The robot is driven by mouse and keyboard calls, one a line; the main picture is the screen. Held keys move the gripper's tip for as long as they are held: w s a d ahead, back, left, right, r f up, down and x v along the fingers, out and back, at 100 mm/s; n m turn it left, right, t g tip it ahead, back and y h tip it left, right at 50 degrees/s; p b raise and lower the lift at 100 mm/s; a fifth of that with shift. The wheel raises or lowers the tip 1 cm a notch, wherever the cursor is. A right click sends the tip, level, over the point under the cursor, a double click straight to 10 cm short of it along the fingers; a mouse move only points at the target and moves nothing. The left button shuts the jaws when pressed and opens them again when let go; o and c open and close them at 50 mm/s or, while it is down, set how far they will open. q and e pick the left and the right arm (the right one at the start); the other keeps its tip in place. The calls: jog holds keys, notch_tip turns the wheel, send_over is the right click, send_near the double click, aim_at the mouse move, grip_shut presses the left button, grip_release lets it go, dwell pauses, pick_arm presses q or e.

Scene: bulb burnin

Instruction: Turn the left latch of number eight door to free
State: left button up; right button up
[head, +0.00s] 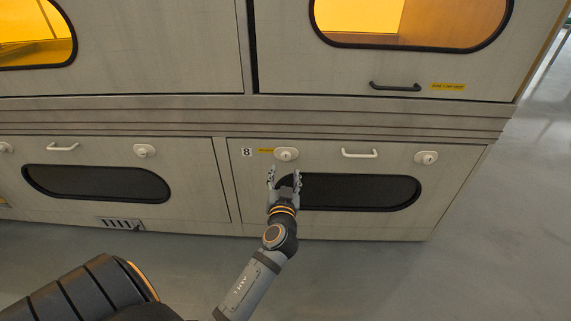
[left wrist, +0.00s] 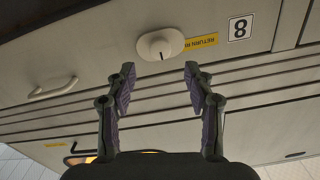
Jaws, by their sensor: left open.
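The number eight door (head: 340,225) is a pale lower panel with a dark oval window and a number 8 label (head: 247,152). Its left latch (head: 286,154) is a white oval plate with a round knob. In the left wrist view the left latch (left wrist: 160,45) shows a short dark mark on its knob. My left gripper (head: 284,177) is open just below this latch in the head view. In the left wrist view its two fingers (left wrist: 158,85) stand apart, with the latch beyond the tips and between them, not touched. My right gripper is not in view.
The door's white handle (head: 359,153) and right latch (head: 426,157) lie to the right. A neighbouring door with its own latch (head: 145,151) is at left. An upper door with a dark handle (head: 395,86) is above. Open grey floor (head: 500,230) lies at right.

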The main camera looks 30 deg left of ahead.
aim_at(286, 158)
pick_arm(q)
jog(key=b+x, duration=0.1)
jog(key=x, duration=0.5)
jog(key=shift+w+a, duration=0.2)
grip_shut()
